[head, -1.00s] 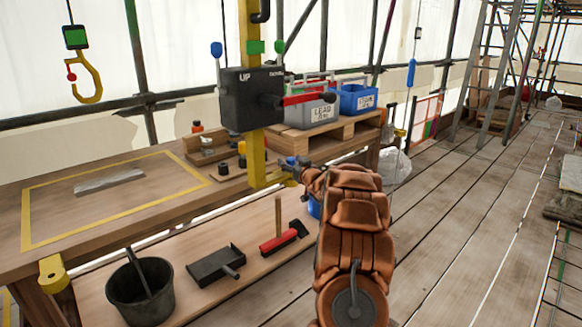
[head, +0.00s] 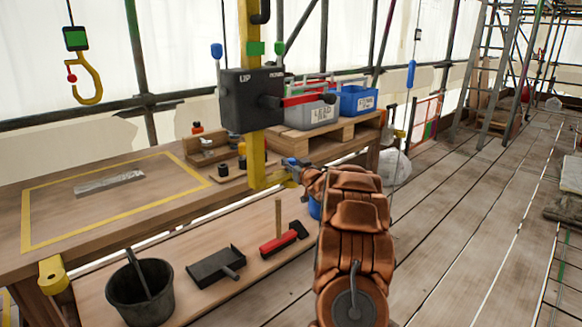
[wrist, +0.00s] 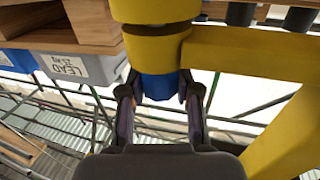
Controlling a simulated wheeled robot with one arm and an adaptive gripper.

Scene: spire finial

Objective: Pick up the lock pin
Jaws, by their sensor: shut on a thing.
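The lock pin appears to be the blue piece (wrist: 160,86) under a yellow cylinder (wrist: 157,48) in the wrist view. My gripper (wrist: 159,95) has one finger on each side of it and is shut on it. In the head view my gripper (head: 297,168) is at the yellow bracket low on the yellow post (head: 256,158), with a bit of blue showing there. The pin's upper part is hidden by the yellow cylinder, so I cannot tell how deep it sits.
A black winch box (head: 252,99) with a red handle is on the post. A wooden bench (head: 150,222) stands left, with a metal bar (head: 109,183) inside a yellow outline. Blue and grey lead crates (head: 357,100) sit on a pallet behind. A yellow hook (head: 88,82) hangs at left.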

